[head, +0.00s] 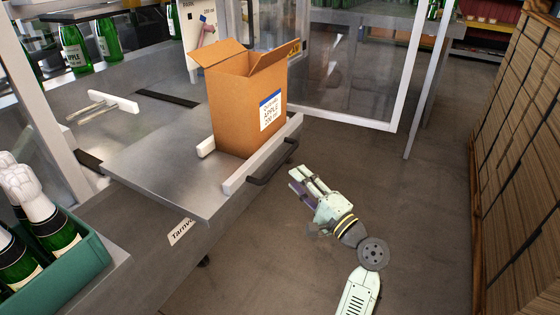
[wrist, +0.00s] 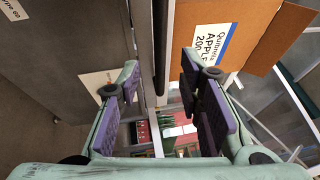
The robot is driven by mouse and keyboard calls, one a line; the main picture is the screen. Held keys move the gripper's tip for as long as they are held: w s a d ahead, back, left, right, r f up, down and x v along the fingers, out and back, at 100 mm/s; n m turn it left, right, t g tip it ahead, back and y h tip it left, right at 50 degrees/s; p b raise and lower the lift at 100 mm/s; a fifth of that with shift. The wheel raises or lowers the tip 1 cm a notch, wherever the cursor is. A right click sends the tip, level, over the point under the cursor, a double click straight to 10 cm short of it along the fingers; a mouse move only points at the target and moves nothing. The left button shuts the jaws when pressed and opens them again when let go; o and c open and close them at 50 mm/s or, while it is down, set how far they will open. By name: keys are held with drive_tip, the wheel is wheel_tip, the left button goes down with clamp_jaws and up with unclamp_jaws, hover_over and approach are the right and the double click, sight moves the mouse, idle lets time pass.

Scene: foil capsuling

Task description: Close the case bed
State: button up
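The case bed (head: 165,180) is a flat grey metal plate standing out from the machine, with white rails and a dark bar handle (head: 258,181) along its right side. An open-topped cardboard case (head: 236,122) with an apple label stands upright on it between the rails. My gripper (head: 299,176) is to the right of the handle, apart from it in the head view. In the wrist view, my gripper (wrist: 163,95) is open, its purple-padded fingers wide apart. A dark upright bar, apparently the handle (wrist: 160,45), shows beyond the gap between them. Nothing is held.
A green crate of white-capped bottles (head: 70,262) is at the lower left. Green bottles (head: 75,48) stand in the machine at upper left. A clear framed panel (head: 345,60) stands behind the case.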

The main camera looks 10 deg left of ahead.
sight(280, 160)
drive_tip(key=p+x, duration=0.2)
drive_tip(key=x, duration=0.6)
clamp_jaws()
idle(0.7)
